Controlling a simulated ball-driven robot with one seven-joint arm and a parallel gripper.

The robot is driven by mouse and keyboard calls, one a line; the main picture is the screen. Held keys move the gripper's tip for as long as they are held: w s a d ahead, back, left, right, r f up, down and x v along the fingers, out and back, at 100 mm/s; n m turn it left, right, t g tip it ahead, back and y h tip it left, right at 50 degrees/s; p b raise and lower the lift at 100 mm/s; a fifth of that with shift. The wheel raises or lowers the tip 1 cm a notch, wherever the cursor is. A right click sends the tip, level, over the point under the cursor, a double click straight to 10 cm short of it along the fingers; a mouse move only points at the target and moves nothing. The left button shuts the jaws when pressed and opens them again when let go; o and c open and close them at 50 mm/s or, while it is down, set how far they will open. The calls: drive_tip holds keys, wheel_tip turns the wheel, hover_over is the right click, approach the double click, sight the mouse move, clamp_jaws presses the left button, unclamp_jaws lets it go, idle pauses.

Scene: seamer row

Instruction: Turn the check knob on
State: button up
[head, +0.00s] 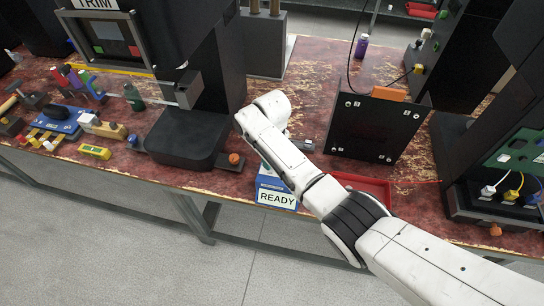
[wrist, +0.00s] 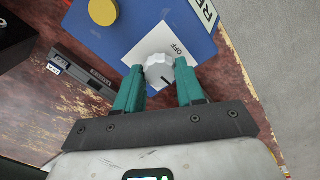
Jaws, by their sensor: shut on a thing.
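The check knob (wrist: 158,66) is a white, scalloped dial on a white plate (wrist: 147,50) marked OFF, on a blue box (wrist: 203,48). A short dark mark shows beside the knob, in front of it as seen from the gripper. My gripper (wrist: 159,73) has its teal fingers on both sides of the knob and is shut on it. In the head view the blue box (head: 268,182) carries a READY sign (head: 277,198) at the table's front edge. My arm hides the knob and the fingers there.
A yellow disc (wrist: 103,11) sits on the blue box. A dark grey device (wrist: 85,75) lies left of it. In the head view, a black panel (head: 377,128) and a red tray (head: 368,185) stand to the right, and a black machine (head: 185,138) stands left.

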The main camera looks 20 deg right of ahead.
drive_tip(key=shift+r+m, duration=0.1)
drive_tip(key=shift+m, duration=0.3)
drive_tip(key=o, duration=1)
wheel_tip(320, 180, up, 11)
drive_tip(key=shift+f, duration=0.15)
drive_tip(key=shift+f, duration=0.1)
idle(0.4)
